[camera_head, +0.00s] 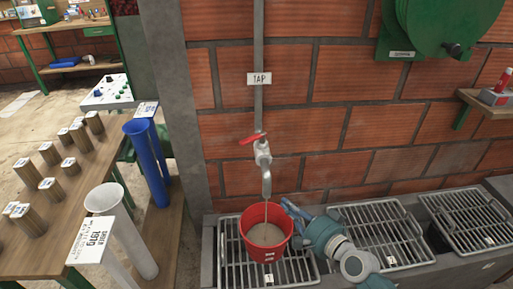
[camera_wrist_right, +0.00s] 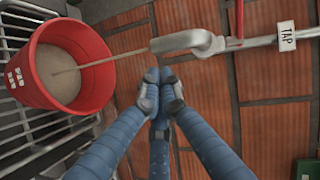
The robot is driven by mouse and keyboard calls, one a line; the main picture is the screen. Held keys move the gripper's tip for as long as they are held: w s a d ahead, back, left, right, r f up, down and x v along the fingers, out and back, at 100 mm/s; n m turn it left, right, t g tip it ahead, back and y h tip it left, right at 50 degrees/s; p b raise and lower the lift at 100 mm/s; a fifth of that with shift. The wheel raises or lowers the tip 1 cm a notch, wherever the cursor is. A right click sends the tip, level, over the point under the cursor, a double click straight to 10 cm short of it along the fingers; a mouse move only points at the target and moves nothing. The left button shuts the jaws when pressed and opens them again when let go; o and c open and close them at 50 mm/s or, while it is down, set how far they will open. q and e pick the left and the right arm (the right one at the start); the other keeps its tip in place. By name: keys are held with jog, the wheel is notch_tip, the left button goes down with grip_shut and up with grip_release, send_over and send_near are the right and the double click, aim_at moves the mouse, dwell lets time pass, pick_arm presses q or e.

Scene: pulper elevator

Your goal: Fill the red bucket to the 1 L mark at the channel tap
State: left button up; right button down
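The red bucket (camera_head: 247,247) stands upright on a metal grate under the channel tap (camera_head: 264,160). A thin stream runs from the spout into the bucket, also seen in the right wrist view (camera_wrist_right: 95,85). Brownish liquid (camera_wrist_right: 62,75) covers the bucket's bottom and lies below the rim; I cannot read its level against a mark. The tap's red handle (camera_head: 252,138) points left. My right gripper (camera_head: 287,205) is beside the bucket's right rim, below the spout. In the wrist view its blue fingertips (camera_wrist_right: 160,76) are together, with nothing between them. My left gripper is out of view.
More numbered grates (camera_head: 375,232) run to the right along the channel. A brick wall with a TAP sign (camera_head: 259,79) is behind. A small shelf (camera_head: 480,100) is at right.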

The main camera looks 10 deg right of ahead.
jog(key=m+t+y, duration=0.2)
send_near(253, 138)
jog(key=w+a, duration=0.1)
jog(key=w, duration=0.1)
jog(key=w+a+f+p, duration=0.1)
jog(key=w+a+p, duration=0.1)
jog(key=w, duration=0.1)
jog(key=shift+w+a+f, duration=0.3)
jog(key=shift+a+f, duration=0.05)
